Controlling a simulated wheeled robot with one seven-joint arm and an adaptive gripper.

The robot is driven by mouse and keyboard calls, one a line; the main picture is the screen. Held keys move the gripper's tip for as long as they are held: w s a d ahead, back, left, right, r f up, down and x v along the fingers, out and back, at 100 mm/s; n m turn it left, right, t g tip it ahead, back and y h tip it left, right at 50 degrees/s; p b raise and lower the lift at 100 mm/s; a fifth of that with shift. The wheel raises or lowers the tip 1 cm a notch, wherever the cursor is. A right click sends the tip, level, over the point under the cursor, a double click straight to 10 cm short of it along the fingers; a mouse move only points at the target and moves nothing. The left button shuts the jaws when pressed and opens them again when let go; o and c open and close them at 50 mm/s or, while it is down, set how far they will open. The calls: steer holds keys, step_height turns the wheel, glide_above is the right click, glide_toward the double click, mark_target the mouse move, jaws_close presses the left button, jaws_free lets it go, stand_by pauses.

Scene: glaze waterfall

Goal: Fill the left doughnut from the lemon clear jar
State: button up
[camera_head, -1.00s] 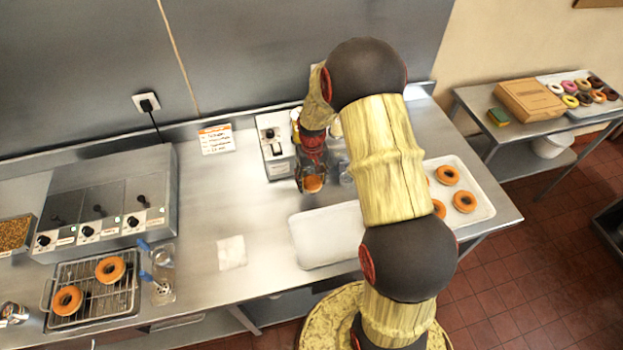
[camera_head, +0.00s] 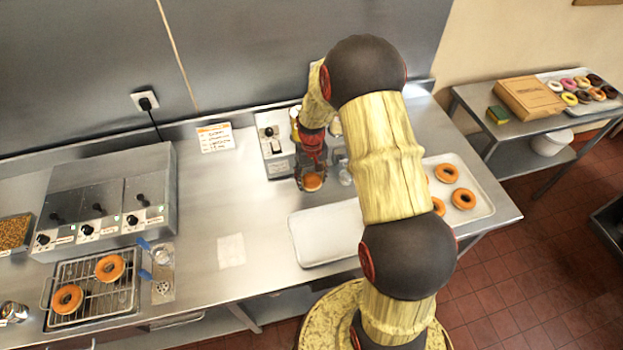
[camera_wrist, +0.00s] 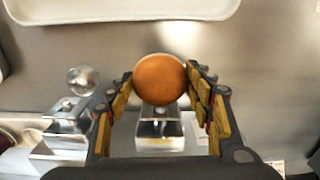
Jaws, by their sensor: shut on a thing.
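My gripper (camera_wrist: 162,82) is shut on a plain orange-brown doughnut (camera_wrist: 160,79), one finger on each side. In the head view my gripper (camera_head: 312,176) holds this doughnut (camera_head: 313,182) by the front of a pale machine (camera_head: 272,140) with a black knob. In the wrist view a shiny metal block (camera_wrist: 160,128) lies just below the doughnut; I cannot tell whether they touch. To its left is a fitting with a clear ball (camera_wrist: 83,79), also in the head view (camera_head: 345,173). My arm covers part of the machine, and I cannot make out the lemon jar.
An empty white tray (camera_head: 300,240) lies in front of my gripper; another tray (camera_head: 484,205) at right holds several doughnuts. A wire rack (camera_head: 95,293) with two doughnuts stands at far left, near fryers (camera_head: 105,200). A white sheet (camera_head: 231,251) lies on the otherwise clear counter middle.

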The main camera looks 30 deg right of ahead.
steer(key=shift+s, duration=0.2)
steer(key=shift+s+a, duration=0.3)
steer(key=shift+s, duration=0.6)
steer(key=shift+s+a, duration=0.25)
steer(key=shift+s, duration=0.6)
steer(key=shift+s+a+r+p, duration=0.1)
steer(key=shift+s+r+p, duration=0.2)
steer(key=shift+r+p, duration=0.3)
steer(key=shift+s+a+r+p, duration=0.1)
steer(key=shift+s+r+p, duration=0.3)
steer(key=shift+r, duration=0.35)
steer(key=shift+s+a+r+p, duration=0.1)
steer(key=shift+s+r+p, duration=0.15)
steer(key=shift+r+p, duration=0.4)
steer(key=shift+f, duration=0.1)
